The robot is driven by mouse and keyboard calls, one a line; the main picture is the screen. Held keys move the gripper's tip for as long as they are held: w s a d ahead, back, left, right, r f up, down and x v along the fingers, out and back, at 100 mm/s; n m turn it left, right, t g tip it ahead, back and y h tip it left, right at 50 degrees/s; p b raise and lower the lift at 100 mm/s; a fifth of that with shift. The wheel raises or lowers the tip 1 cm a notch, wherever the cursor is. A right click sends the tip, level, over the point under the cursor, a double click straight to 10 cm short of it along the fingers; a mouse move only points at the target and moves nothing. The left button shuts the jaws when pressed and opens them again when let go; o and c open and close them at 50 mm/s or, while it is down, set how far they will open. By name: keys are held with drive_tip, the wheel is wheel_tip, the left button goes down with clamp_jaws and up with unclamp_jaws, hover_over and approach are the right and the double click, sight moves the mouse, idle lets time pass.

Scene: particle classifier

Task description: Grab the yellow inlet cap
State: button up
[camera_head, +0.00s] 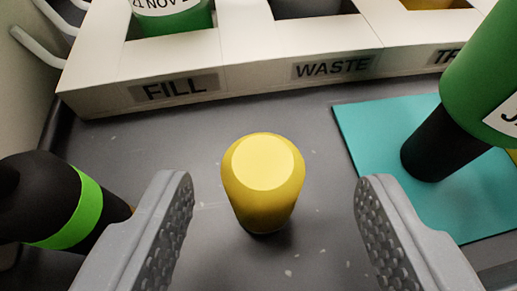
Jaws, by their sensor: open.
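The yellow inlet cap (262,185) stands upright on the dark grey surface in the middle of the camera_head view. It has a flat, lighter yellow top and narrows toward its base. My gripper (271,200) is open, with one textured grey finger to the left of the cap and one to the right. There is a clear gap between the cap and each finger, and neither touches it.
A white rack (230,70) with slots marked FILL and WASTE stands behind. A black object with a green band (75,210) is close at left. A green-and-black object (435,140) stands over a teal mat (375,125) at right.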

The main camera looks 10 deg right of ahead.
sight(261, 207)
drive_tip(key=x, duration=0.2)
drive_tip(key=b+x, duration=0.1)
drive_tip(key=x, duration=0.1)
drive_tip(key=shift+a+f, duration=0.1)
drive_tip(key=shift+a, duration=0.15)
drive_tip(key=c, duration=1)
